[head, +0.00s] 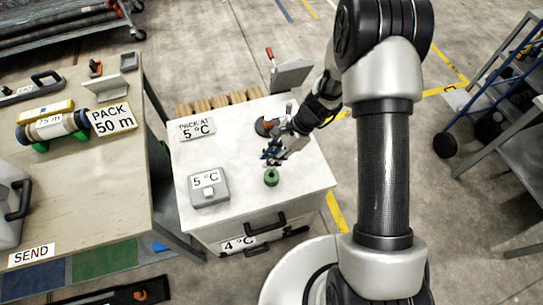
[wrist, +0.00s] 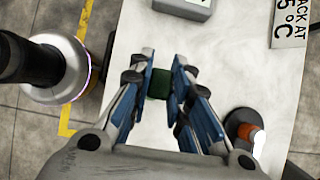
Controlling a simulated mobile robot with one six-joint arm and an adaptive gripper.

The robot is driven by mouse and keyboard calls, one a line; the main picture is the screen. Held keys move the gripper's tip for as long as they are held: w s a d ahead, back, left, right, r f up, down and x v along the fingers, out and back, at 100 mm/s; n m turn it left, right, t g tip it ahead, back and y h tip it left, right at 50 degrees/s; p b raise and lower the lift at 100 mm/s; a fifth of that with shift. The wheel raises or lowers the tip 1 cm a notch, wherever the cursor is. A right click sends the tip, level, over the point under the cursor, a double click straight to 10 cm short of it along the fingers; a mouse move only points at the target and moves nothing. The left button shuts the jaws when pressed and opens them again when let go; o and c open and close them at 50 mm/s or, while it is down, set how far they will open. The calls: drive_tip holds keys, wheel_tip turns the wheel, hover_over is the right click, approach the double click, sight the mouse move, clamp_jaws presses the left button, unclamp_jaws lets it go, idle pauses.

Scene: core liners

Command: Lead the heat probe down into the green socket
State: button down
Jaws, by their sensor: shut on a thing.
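The green socket (head: 271,178) stands on the white cabinet top near its front edge. In the wrist view a dark green block, which looks like the socket (wrist: 158,84), shows between and beyond my fingertips. My gripper (head: 271,155) is just behind and above the socket in the head view, pointing down. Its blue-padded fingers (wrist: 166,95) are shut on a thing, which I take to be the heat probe. The probe itself is mostly hidden by the fingers, and I cannot tell whether its tip touches the socket.
A grey box labelled 5 °C (head: 210,190) stands left of the socket. A dark round base with an orange piece (head: 265,127) is behind my gripper. A "PACK AT 5 °C" sign (head: 196,129) lies at the back left. The cabinet top right of the socket is clear.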

drive_tip(key=shift+f+b, duration=1.9)
drive_tip(key=shift+f, duration=0.65)
drive_tip(key=c, duration=1.4)
unclamp_jaws()
drive_tip(key=v, duration=1.2)
